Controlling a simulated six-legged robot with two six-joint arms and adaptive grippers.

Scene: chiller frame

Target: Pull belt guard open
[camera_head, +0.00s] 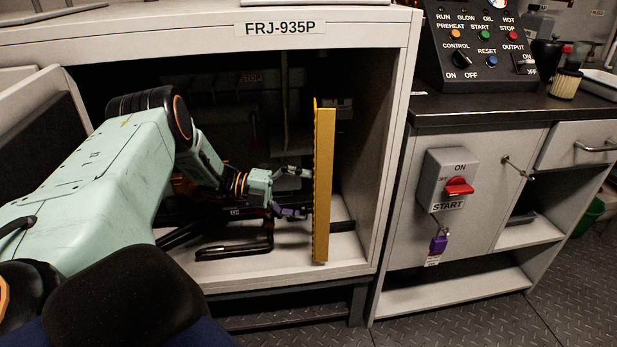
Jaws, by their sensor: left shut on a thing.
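The belt guard (325,187) is a yellow upright panel. It stands edge-on near the right side of the open bay in the white chiller frame (358,30). My left arm reaches into the bay from the left. My left gripper (301,193) is at the guard's left face, about mid-height, with its fingers shut on the guard. The exact contact of the fingertips is hard to see. My right gripper is not in view.
A black pipe (236,250) lies on the bay floor below my left arm. Right of the bay stands a grey cabinet with a red START switch (457,187) and a purple padlock (439,244). A control panel (483,47) stands on its top. Patterned floor shows at the lower right.

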